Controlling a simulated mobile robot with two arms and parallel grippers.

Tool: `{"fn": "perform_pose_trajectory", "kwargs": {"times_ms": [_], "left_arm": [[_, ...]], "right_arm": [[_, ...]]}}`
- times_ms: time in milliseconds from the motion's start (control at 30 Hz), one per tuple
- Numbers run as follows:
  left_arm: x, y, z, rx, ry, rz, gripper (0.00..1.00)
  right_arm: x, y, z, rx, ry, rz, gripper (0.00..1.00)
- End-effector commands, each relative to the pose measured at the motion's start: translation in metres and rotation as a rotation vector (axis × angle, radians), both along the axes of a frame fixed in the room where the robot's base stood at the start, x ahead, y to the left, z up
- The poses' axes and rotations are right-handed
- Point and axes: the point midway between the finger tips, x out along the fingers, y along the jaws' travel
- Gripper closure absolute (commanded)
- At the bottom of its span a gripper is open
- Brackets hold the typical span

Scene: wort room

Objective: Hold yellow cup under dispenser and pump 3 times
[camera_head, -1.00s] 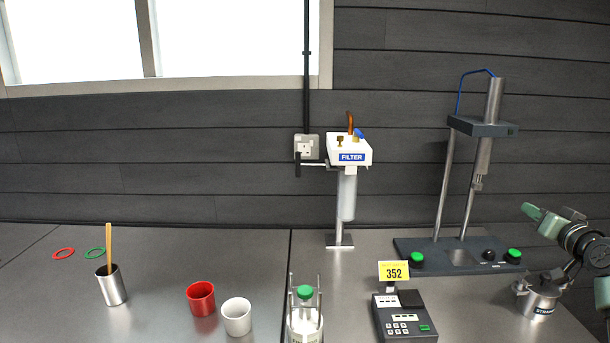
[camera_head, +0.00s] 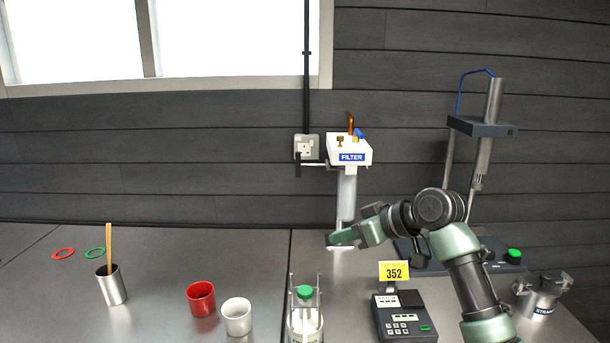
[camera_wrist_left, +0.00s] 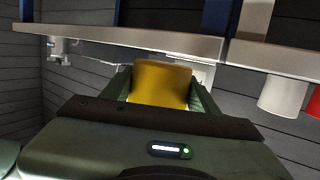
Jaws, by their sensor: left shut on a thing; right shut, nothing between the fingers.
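The yellow cup (camera_wrist_left: 160,84) is in the left wrist view, between the green fingers of my left gripper (camera_wrist_left: 162,98), which is shut on it. Neither shows in the head view. My right gripper (camera_head: 337,240) is shut and empty, in front of the foot of the white FILTER unit (camera_head: 349,152). That unit has a clear cylinder and a copper pipe on top. A green-capped bottle (camera_head: 304,318) stands in a metal frame at the front edge of the head view, its lower part cut off. I cannot tell which of these is the dispenser.
A red cup (camera_head: 201,299) and a white cup (camera_head: 237,317) stand left of the bottle. A metal beaker (camera_head: 112,287) holds a wooden stick. A keypad device (camera_head: 404,317) with a 352 card, a strainer pot (camera_head: 540,297) and a tall stand (camera_head: 487,131) are at right.

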Motion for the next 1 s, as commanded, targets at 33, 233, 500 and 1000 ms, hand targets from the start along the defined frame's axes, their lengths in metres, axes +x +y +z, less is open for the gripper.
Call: {"fn": "perform_pose_trajectory", "kwargs": {"times_ms": [33, 233, 500, 1000], "left_arm": [[0.000, 0.000, 0.000, 0.000, -0.001, 0.000, 0.84], [0.000, 0.000, 0.000, 0.000, -0.001, 0.000, 0.84], [0.000, 0.000, 0.000, 0.000, -0.001, 0.000, 0.84], [0.000, 0.000, 0.001, 0.000, -0.001, 0.000, 0.84]], "right_arm": [[-0.009, 0.019, 0.001, -0.028, 0.004, 0.053, 1.00], [-0.037, 0.061, -0.001, -0.119, 0.018, 0.191, 1.00], [-0.047, 0.073, -0.013, -0.150, 0.025, 0.236, 1.00], [-0.046, 0.072, -0.064, -0.148, 0.023, 0.233, 1.00]]}}
